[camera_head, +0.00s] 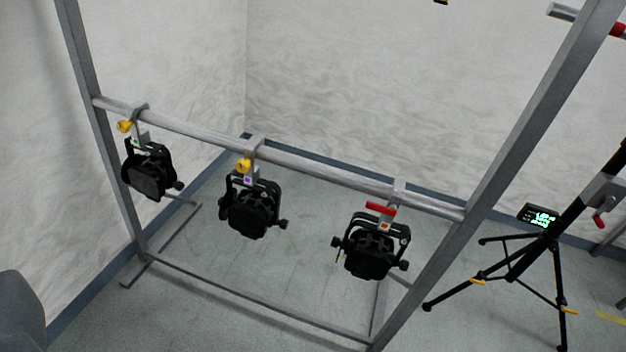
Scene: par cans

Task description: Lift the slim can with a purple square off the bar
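The can with the purple square (250,212) is the middle one of three black cans hanging under the grey bar (325,174). Its grey hook clamp sits over the bar, with a yellow knob at its side. The small purple square (247,180) is on the clamp's lower part, above the black yoke. The can hangs clear of the floor and apart from its neighbours. I cannot tell from this view how slim it is against the others. My gripper cannot be made out in this view.
A can with a green square (150,175) hangs at left, and one with an orange square and red handle (370,248) at right. Grey frame posts (525,120) flank the bar. A black tripod (557,270) and a small lit display (539,216) stand at right.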

